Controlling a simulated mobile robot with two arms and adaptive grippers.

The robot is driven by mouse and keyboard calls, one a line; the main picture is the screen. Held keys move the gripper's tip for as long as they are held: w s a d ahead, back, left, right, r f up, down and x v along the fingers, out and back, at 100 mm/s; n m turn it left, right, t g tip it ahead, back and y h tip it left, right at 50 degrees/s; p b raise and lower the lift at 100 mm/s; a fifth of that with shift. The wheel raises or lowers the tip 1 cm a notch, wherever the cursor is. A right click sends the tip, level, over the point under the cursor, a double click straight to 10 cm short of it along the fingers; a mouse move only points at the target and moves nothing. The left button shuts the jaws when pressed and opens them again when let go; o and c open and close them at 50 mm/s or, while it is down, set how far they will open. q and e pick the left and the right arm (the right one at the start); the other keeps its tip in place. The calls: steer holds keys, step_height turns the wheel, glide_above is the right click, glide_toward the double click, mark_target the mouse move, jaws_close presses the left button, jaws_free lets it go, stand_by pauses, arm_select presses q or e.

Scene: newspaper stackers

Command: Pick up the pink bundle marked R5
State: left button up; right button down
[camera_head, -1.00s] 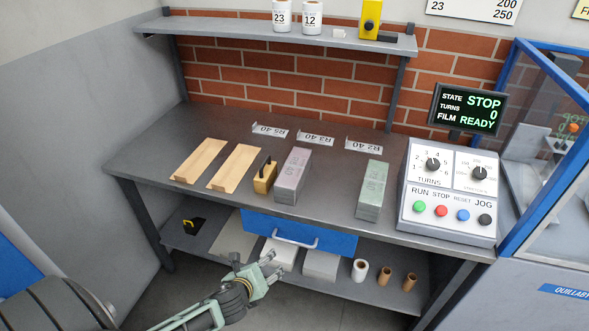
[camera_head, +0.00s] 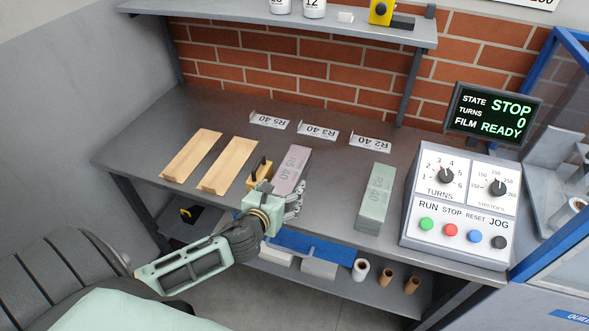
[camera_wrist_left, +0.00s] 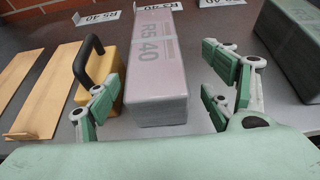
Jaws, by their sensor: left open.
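The pink bundle marked R5 40 (camera_head: 292,168) lies on the grey workbench (camera_head: 330,208). It also shows in the left wrist view (camera_wrist_left: 153,68), lengthwise away from me with its label on top. My left gripper (camera_head: 292,200) is at the bench's front edge, by the near end of the bundle. In the left wrist view its open fingers (camera_wrist_left: 158,100) stand apart, one to each side of the bundle's near end, with nothing held. My right gripper is not in view.
A yellow block with a black handle (camera_head: 260,172) stands close left of the bundle. Two wooden boards (camera_head: 230,165) lie farther left. A green bundle (camera_head: 376,197) lies to the right, with bare bench between. A control box (camera_head: 460,205) stands at the bench's right end.

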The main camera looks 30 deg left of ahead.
mark_target(284, 186)
arm_select(q)
steer(key=x, duration=0.2)
steer(key=shift+w+a, duration=0.1)
steer(key=shift+w, duration=0.15)
steer(key=shift+w+a+f, duration=0.1)
steer(key=shift+w+f, duration=0.05)
steer(key=shift+w, duration=0.15)
steer(key=x, duration=0.3)
steer(key=shift+w+a+p, duration=0.15)
steer(key=shift+a+p, duration=0.15)
steer(key=shift+p, duration=0.1)
steer(key=shift+w+a+f, duration=0.1)
steer(key=shift+w+f, duration=0.25)
steer(key=shift+w, duration=0.2)
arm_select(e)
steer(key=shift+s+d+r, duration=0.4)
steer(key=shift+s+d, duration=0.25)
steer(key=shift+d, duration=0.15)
arm_select(q)
steer(key=shift+s, duration=0.1)
steer(key=shift+c, duration=0.5)
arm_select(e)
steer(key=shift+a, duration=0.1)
arm_select(q)
steer(key=c, duration=0.7)
jaws_close()
steer(key=shift+r, duration=0.2)
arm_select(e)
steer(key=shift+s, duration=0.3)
